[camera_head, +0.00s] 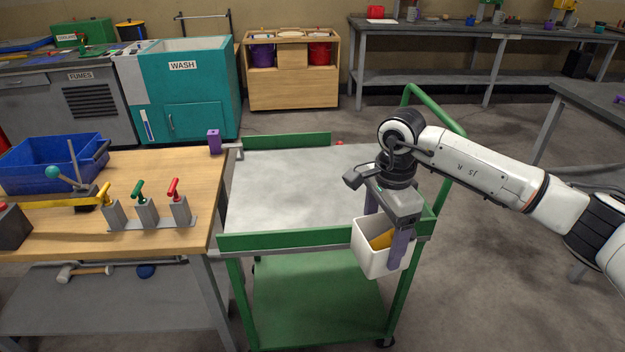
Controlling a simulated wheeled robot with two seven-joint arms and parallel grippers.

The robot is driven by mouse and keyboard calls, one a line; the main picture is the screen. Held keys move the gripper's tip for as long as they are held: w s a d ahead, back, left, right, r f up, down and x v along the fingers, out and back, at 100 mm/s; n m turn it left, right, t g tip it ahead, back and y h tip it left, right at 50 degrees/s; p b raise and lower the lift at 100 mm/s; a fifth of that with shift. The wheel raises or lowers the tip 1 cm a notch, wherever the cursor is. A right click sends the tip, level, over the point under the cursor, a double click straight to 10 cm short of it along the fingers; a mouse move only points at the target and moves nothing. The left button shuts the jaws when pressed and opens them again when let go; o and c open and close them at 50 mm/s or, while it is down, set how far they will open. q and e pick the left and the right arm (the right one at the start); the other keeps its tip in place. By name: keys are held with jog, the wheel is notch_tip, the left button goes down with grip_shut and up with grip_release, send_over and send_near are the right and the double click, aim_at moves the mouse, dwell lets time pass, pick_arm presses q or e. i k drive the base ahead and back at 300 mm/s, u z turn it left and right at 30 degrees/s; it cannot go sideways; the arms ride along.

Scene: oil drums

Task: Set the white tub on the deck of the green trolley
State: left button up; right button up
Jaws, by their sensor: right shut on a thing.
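The white tub (372,258) hangs in my right gripper (385,228), with something yellow-orange visible inside it. The gripper is shut on the tub, one finger in front of it and one behind. The tub shows in front of the near right part of the green trolley (320,240), overlapping its near rail in the picture. I cannot tell its exact gap to the rail. The trolley's grey upper deck (290,190) is bare where it shows. My right arm hides part of the deck's right side. My left gripper is not in view.
A wooden workbench (170,170) stands against the trolley's left, with a blue bin (50,165), colored levers (140,205) and a purple block (214,141). The trolley's green handle (440,112) rises at its right. Low green rails edge the deck front and back. Open floor lies right.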

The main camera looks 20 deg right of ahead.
aim_at(315, 178)
jog(key=i, duration=1.35)
